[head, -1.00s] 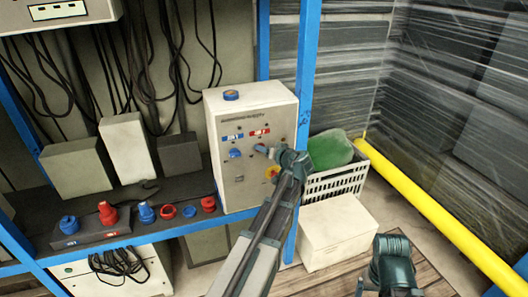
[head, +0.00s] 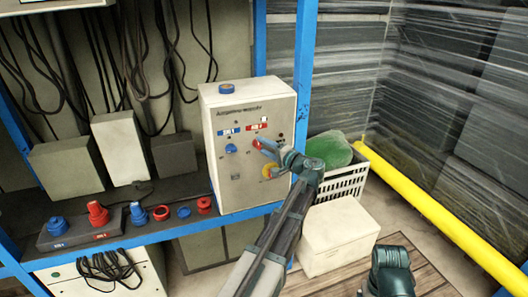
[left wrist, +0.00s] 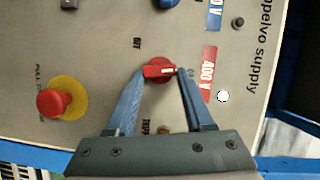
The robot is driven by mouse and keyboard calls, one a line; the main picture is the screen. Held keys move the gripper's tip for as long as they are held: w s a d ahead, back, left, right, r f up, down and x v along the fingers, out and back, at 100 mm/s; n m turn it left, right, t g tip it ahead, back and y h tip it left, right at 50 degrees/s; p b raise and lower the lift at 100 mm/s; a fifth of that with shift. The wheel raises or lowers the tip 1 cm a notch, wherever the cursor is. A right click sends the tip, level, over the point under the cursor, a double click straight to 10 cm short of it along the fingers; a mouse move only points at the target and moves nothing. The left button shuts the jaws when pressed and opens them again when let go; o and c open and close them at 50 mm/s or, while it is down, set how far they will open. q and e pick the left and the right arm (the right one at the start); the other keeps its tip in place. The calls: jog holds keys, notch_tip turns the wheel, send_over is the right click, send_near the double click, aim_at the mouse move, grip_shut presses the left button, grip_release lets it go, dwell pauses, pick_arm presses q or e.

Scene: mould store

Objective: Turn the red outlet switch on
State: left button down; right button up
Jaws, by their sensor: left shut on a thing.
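The red switch (head: 257,143) is a small red knob on the grey supply box (head: 225,185), below the red label. In the left wrist view the switch (left wrist: 159,71) has a white mark at its right end, pointing toward the red "400 V" label (left wrist: 209,74), the panel's top side. My left gripper (head: 264,147) is at the panel. In the left wrist view its fingertips (left wrist: 160,73) are shut on the two ends of the switch. The switch's small position lettering is partly hidden or unreadable. A teal part of my right arm shows at the lower right; its fingers do not.
A red stop button (left wrist: 54,102) on a yellow disc and a blue knob (head: 230,148) sit near the switch. Red and blue plugs (head: 97,212) stand on the shelf (head: 200,225). A white crate (head: 340,184) and a pale box (head: 336,232) are to the right.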

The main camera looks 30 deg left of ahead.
pick_arm(q)
jog(key=shift+f+m+y+b, duration=0.25)
jog(key=shift+m+y+b, duration=0.15)
jog(key=shift+m+b, duration=0.35)
jog(key=shift+m, duration=0.25)
jog(key=shift+c, duration=1.4)
grip_release()
jog(key=v, duration=1.4)
jog(key=shift+a, duration=0.1)
jog(key=x, duration=1.3)
jog(key=shift+w+a, duration=0.2)
jog(key=shift+a, duration=0.2)
jog(key=shift+r, duration=0.1)
